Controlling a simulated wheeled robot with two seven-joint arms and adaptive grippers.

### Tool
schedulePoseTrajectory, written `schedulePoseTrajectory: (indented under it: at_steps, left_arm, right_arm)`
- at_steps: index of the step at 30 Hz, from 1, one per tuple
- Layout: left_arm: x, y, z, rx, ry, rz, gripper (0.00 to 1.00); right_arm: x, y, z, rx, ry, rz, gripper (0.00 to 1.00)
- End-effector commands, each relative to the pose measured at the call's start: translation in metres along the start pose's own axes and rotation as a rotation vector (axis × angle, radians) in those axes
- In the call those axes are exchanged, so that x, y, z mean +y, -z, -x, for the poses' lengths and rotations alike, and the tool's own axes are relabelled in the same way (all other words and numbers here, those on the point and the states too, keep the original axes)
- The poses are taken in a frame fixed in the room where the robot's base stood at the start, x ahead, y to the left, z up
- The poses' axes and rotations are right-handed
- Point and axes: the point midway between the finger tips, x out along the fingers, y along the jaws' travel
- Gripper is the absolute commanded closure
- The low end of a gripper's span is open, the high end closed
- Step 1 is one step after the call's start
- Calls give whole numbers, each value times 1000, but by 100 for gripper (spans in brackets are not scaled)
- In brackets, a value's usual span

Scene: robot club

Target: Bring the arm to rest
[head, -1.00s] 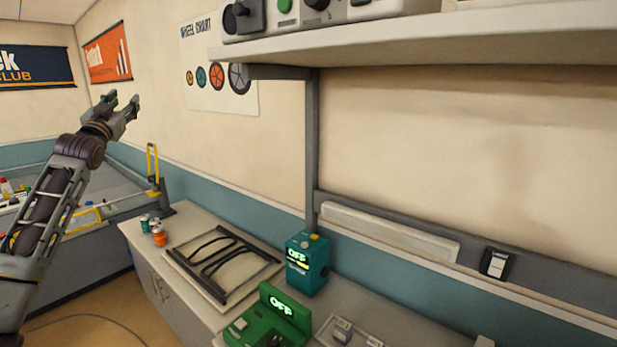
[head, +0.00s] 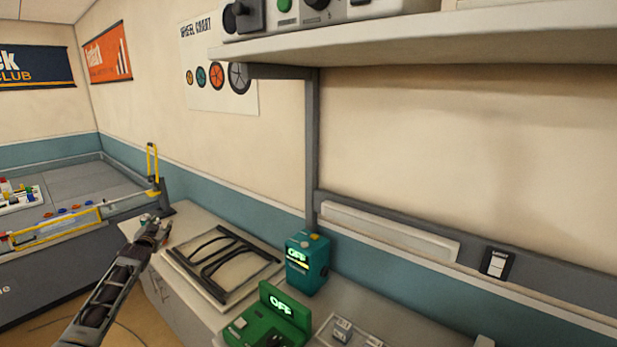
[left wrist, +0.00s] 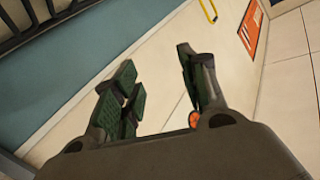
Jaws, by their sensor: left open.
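My left gripper (head: 155,229) is open and empty. In the head view it is at the far left end of the counter, with the arm coming up from the lower left. It covers the place where the small teal and orange cans stood, so they are mostly hidden. In the left wrist view the two green-padded fingers (left wrist: 160,95) are spread apart with nothing between them. Wall and part of the wheel chart show beyond them. My right gripper is in neither view.
A shelf (head: 420,40) hangs above. A field table (head: 85,185) with a yellow barrier stands at left.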

Motion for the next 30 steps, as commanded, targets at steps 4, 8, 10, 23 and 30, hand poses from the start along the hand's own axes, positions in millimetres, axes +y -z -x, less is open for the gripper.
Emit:
schedulePoseTrajectory:
  at_steps: [4, 8, 10, 23, 30]
  left_arm:
    - [35, -63, 5, -80, -33, -13, 57]
    - [64, -115, 14, -147, -60, -25, 57]
    - [80, -143, 21, -183, -76, -30, 57]
    - [173, -305, 87, -397, -179, -54, 57]
    - [224, -388, 143, -512, -240, -57, 57]
  right_arm:
    - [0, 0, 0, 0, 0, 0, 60]
    - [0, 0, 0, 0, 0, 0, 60]
    - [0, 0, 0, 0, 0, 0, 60]
    - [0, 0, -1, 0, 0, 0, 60]
    - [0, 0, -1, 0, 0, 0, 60]
